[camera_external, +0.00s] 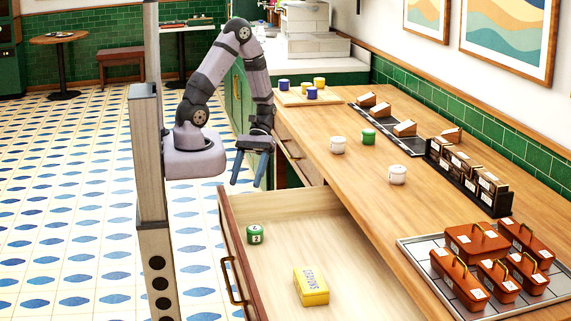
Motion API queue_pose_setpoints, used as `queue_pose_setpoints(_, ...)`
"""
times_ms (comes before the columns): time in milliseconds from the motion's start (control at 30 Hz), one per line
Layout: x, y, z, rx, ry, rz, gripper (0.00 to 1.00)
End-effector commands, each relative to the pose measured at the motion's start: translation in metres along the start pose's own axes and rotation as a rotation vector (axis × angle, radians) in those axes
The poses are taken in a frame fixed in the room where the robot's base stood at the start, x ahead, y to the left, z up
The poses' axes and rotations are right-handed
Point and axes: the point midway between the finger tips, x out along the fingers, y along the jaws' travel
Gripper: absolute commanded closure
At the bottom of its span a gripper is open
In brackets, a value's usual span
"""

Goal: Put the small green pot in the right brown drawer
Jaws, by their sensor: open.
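A small green pot (255,235) with a white label stands inside the open brown drawer (340,215), near its front left corner. Another small green pot (368,137) stands on the wooden counter between two white pots. My gripper (248,178) is open and empty, with its blue fingers pointing down. It is above and beyond the far left corner of the open drawer, apart from both green pots. A yellow crayons box (311,286) lies in the same drawer.
White pots (338,145) (397,174) stand on the counter (345,185). A tray (408,247) of brown lidded boxes is at the right. Blue and yellow pots stand on a board (291,97) at the back. A second brown drawer (289,143) is beyond the open one.

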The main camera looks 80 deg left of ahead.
Motion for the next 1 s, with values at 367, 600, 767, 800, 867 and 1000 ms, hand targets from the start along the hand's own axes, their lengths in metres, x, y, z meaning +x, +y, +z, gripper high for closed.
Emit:
queue_pose_setpoints(367,-0.061,0.011,-0.008,0.585,0.518,-0.361,0.39)
queue_pose_setpoints(600,-0.083,0.027,-0.006,0.761,0.669,-0.435,0.39)
queue_pose_setpoints(767,-0.086,0.03,-0.006,0.785,0.69,-0.444,0.39)
queue_pose_setpoints(800,-0.086,0.029,-0.006,0.785,0.69,-0.444,0.39)
queue_pose_setpoints(867,-0.086,0.029,-0.006,0.784,0.689,-0.444,0.39)
queue_pose_setpoints(1000,-0.086,0.029,-0.006,0.783,0.688,-0.443,0.39)
